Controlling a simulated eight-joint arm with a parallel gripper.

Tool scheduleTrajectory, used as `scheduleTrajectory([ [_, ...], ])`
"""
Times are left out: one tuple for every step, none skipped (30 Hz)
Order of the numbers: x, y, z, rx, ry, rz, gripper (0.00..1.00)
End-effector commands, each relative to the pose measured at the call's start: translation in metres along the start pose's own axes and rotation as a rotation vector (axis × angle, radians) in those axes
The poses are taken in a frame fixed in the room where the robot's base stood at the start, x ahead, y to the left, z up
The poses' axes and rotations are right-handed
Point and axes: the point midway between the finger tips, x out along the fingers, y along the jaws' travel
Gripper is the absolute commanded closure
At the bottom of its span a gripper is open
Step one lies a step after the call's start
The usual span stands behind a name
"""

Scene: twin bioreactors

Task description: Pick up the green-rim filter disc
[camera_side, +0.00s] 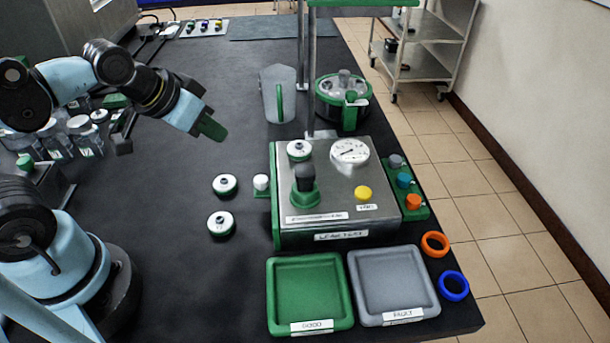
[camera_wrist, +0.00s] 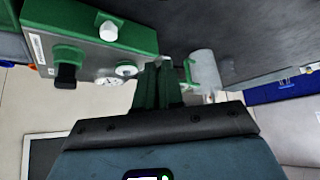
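Two round white-topped discs lie on the dark bench left of the leak-test unit: an upper disc (camera_side: 225,185) and a lower disc (camera_side: 220,223). Their rims look dark, and I cannot tell which is green. A third white disc (camera_side: 299,150) sits on top of the leak-test unit (camera_side: 330,235); a pale disc also shows on the unit in the wrist view (camera_wrist: 126,69). My gripper (camera_side: 214,130) is up in the air above and behind the two bench discs, touching nothing. Its green fingers are together and empty in the wrist view (camera_wrist: 158,86).
A green tray (camera_side: 308,323) and a grey tray (camera_side: 400,318) stand at the front. A clear jug (camera_side: 277,95) and a lidded green vessel (camera_side: 342,105) stand behind the unit. Jars (camera_side: 82,135) are at the left.

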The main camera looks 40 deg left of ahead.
Motion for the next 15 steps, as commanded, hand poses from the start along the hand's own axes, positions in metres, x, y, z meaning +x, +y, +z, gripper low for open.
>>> scheduleTrajectory([
  [0.0000,0.0000,0.0000,0.000,0.000,0.000,0.85],
  [0.0000,0.0000,0.0000,0.000,0.000,0.000,0.80],
  [0.0000,0.0000,0.0000,0.000,0.000,0.000,0.74],
  [0.0000,0.0000,0.0000,0.000,0.000,0.000,0.69],
  [0.0000,0.0000,0.0000,0.000,0.000,0.000,0.65],
  [0.0000,0.0000,0.0000,0.000,0.000,0.000,0.59],
  [0.0000,0.0000,0.0000,0.000,0.000,0.000,0.54],
  [0.0000,0.0000,0.0000,0.000,0.000,0.000,0.49],
  [0.0000,0.0000,0.0000,0.000,0.000,0.000,0.43],
  [0.0000,0.0000,0.0000,0.000,0.000,0.000,0.39],
  [0.0000,0.0000,0.0000,0.000,0.000,0.000,0.34],
  [0.0000,0.0000,0.0000,0.000,0.000,0.000,0.28],
  [0.0000,0.0000,0.0000,0.000,0.000,0.000,0.24],
  [0.0000,0.0000,0.0000,0.000,0.000,0.000,0.24],
  [0.0000,0.0000,0.0000,0.000,0.000,0.000,0.24],
])
